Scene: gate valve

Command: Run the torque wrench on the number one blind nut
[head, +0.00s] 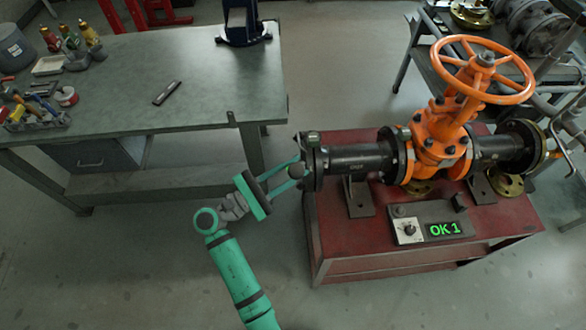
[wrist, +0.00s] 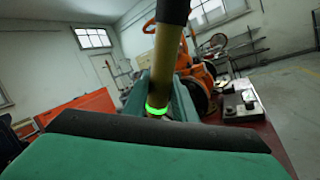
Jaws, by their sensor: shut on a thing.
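My gripper (head: 297,171) is beside the left end flange (head: 311,166) of the black pipe. In the wrist view its green fingers close around a yellow shaft with a black upper end and a glowing green ring, which I take as the torque wrench (wrist: 166,62). The wrench is hard to make out in the head view. The number one blind nut cannot be told apart at this flange, and whether the wrench is seated on a nut is hidden. A control box (head: 436,227) on the red stand shows "OK 1" in green.
The orange gate valve (head: 440,138) with its handwheel sits on the red stand (head: 400,262). A workbench (head: 190,100) with tools stands at the left. A dark shelf cart is at the back right. Open floor lies between bench and stand.

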